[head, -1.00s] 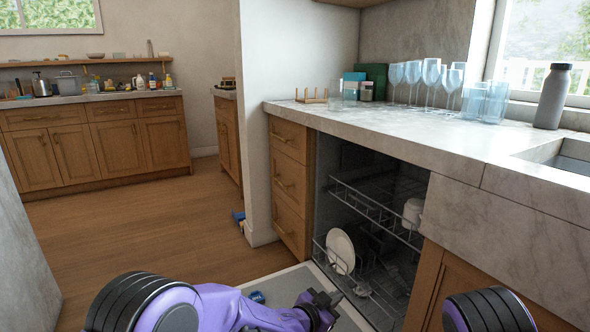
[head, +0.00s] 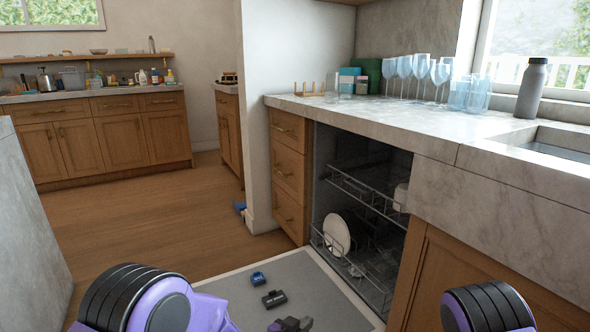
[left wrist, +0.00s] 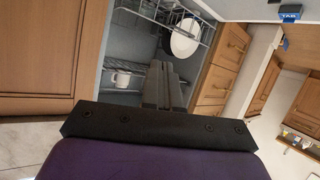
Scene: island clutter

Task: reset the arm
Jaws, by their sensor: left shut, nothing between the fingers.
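My left gripper (left wrist: 163,85) is shut and empty in the left wrist view, its dark fingers together in front of the open dishwasher (left wrist: 95,55). In the head view my purple left arm comes in at the bottom left, and its gripper is low at the bottom edge, hardly visible. The right gripper is not in view; only a purple and black part of my right side shows at the bottom right.
The dishwasher door (head: 325,292) lies open, with a blue item (head: 258,278) and a dark item (head: 275,300) on it. The racks hold a white plate (head: 336,233) and a white cup (head: 401,197). Glasses (head: 420,70) and a grey bottle (head: 531,88) stand on the counter (head: 400,125).

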